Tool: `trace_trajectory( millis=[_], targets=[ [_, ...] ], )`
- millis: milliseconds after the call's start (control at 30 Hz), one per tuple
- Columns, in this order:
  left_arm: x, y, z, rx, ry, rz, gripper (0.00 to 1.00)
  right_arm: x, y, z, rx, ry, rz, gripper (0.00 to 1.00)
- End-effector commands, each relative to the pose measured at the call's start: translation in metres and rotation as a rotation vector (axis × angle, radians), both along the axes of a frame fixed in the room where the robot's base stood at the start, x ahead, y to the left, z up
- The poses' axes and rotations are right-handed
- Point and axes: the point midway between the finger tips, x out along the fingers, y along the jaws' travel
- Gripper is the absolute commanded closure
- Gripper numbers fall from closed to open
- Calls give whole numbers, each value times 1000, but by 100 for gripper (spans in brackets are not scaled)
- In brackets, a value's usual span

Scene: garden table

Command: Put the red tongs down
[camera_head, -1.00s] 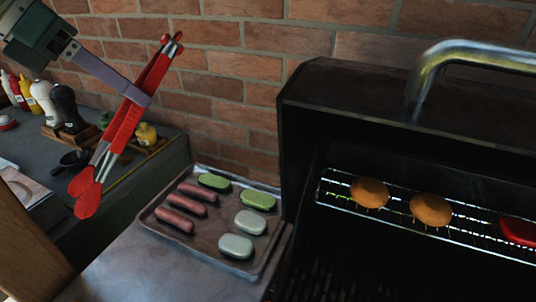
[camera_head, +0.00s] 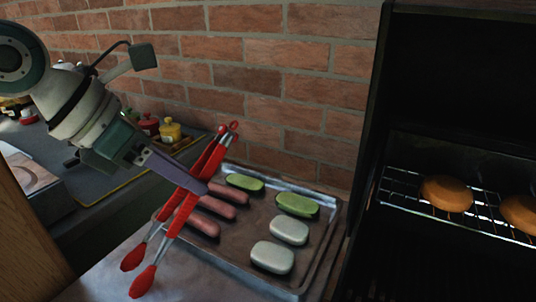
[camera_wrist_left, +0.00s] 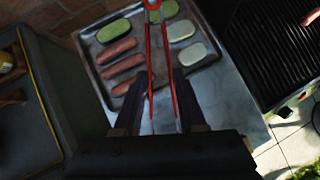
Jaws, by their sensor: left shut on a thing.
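The red tongs (camera_head: 208,160) have red handles, metal shafts and red tips. My left gripper (camera_head: 190,180) is shut on the tongs' handles in the head view. The tongs hang tilted, tips to the lower left, in front of the left part of the metal tray (camera_head: 318,262). In the left wrist view the tongs (camera_wrist_left: 149,60) run up between the two fingers of my left gripper (camera_wrist_left: 158,85), over the tray. Whether the tongs touch anything below cannot be told. My right gripper is not in view.
The tray holds several sausages (camera_head: 219,207), green slices (camera_head: 297,205) and pale pieces (camera_head: 272,257). The open black grill with buns (camera_head: 447,194) on its rack is at right. A yellow bottle (camera_head: 170,131) stands on the left counter. Bare grey surface (camera_head: 200,277) shows before the tray.

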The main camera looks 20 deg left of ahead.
Motion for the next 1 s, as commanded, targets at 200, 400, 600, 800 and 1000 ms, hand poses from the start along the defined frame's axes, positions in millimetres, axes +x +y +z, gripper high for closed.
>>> trace_trajectory(
  millis=[200, 400, 600, 800, 1000],
  targets=[
    [-2, -5, -13, 0, -2, 1, 67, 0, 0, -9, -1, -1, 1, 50],
    [-2, -4, -17, 1, -2, 0, 67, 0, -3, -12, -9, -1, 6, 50],
    [-2, -4, -23, 1, -1, 0, 67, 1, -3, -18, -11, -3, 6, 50],
    [-2, -4, -26, 1, 0, 1, 67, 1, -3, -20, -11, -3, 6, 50],
    [-2, -4, -26, 1, 1, 1, 41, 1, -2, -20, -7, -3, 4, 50]
  ],
)
